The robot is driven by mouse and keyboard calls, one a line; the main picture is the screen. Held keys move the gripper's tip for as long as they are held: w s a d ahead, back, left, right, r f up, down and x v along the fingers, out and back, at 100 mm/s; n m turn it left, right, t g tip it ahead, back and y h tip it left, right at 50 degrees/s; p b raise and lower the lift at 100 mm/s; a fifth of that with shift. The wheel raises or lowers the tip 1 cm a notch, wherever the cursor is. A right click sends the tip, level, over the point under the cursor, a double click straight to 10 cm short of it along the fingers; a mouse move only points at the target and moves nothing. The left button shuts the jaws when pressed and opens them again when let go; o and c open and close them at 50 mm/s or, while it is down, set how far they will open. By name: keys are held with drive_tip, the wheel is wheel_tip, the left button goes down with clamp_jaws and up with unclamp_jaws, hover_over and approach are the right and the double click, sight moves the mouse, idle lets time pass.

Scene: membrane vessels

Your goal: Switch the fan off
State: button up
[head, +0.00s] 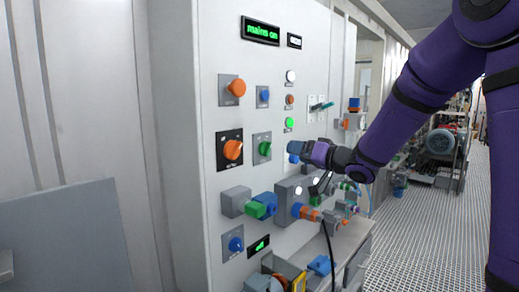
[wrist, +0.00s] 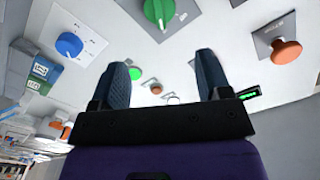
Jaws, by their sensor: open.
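The white control panel (head: 270,60) carries several knobs and lamps; no label naming the fan is legible. A green rotary knob (head: 264,148) sits on a grey plate, left of my gripper; it also shows at the top of the wrist view (wrist: 158,10). An orange rotary knob (head: 233,150) on a black plate is further left. A blue knob on a white dial (wrist: 70,45) is at the left of the wrist view. A green lamp (head: 289,123) is lit above my gripper. My gripper (head: 297,151) is open and empty in front of the panel; its fingers (wrist: 163,75) are wide apart.
An orange mushroom button (head: 236,88) and a blue button (head: 263,96) are higher up. The display (head: 260,30) reads "mains on". Connectors (head: 262,206) and a grey box (head: 288,195) jut out below my gripper. A grated walkway (head: 430,230) lies right.

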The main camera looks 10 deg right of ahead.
sight(270, 146)
drive_tip(key=x, duration=1.1)
drive_tip(key=shift+s, duration=0.1)
drive_tip(key=c, duration=0.9)
drive_tip(key=shift+o, duration=0.2)
drive_tip(key=shift+n, duration=0.3)
drive_tip(key=n, duration=0.5)
drive_tip(key=shift+s+a, duration=0.15)
drive_tip(key=n, duration=0.6)
drive_tip(key=shift+s+a, duration=0.15)
drive_tip(key=shift+a, duration=0.05)
drive_tip(key=shift+n, duration=0.3)
